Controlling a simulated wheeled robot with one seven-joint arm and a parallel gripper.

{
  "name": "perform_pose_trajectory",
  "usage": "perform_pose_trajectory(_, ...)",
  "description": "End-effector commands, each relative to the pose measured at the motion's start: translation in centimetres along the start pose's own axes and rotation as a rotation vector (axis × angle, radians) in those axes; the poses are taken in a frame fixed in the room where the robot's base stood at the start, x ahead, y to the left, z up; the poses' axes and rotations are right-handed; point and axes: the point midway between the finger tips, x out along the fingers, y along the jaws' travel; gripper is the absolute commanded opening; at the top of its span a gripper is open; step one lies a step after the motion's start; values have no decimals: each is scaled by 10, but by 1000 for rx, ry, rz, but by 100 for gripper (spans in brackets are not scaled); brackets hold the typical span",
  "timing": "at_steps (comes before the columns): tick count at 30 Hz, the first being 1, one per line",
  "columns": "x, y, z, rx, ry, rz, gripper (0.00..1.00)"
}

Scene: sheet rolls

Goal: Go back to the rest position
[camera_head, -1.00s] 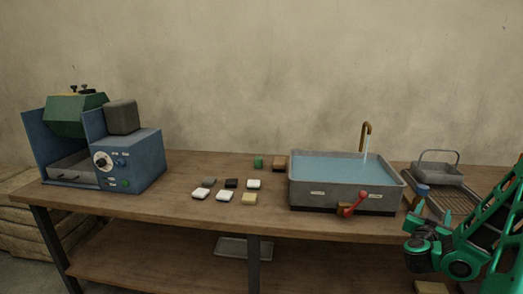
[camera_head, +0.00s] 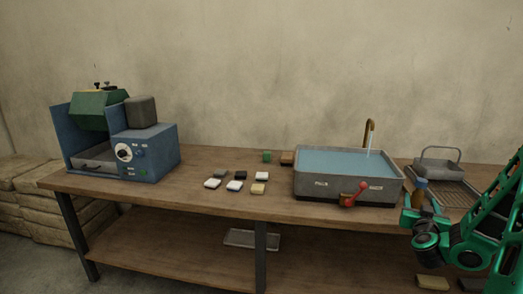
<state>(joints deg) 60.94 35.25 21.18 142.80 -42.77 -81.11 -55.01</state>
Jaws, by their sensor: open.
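My green and black arm is folded at the right edge of the view. My gripper (camera_head: 412,219) is at its left end, in front of the right part of the workbench (camera_head: 225,207). It is open, with nothing seen in it, though its fingers are small and hard to make out. A blue-topped brown object (camera_head: 421,184) shows just behind it; I cannot tell whether they touch.
A grey basin of water (camera_head: 348,186) with a red-handled valve (camera_head: 362,188) stands left of my arm. A wire rack with a grey tray (camera_head: 439,168) is behind it. Several small blocks lie mid-bench. A blue machine (camera_head: 152,155) stands at left.

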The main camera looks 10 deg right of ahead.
Motion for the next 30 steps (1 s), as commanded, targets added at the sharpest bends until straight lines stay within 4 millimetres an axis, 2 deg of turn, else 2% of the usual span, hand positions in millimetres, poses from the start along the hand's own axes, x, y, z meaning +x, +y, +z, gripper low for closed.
perform_pose_trajectory(3, -4, -32, -6, -38, -27, -105, 55)
perform_pose_trajectory(8, -21, -81, -3, -108, -111, -287, 55)
perform_pose_trajectory(12, -49, -117, 7, -185, -244, -438, 55)
perform_pose_trajectory(15, -73, -130, 15, -235, -359, -508, 55)
perform_pose_trajectory(19, -108, -132, 24, -290, -522, -554, 55)
perform_pose_trajectory(23, -145, -119, 28, -325, -691, -549, 55)
perform_pose_trajectory(30, -225, -73, 22, -319, -1002, -439, 55)
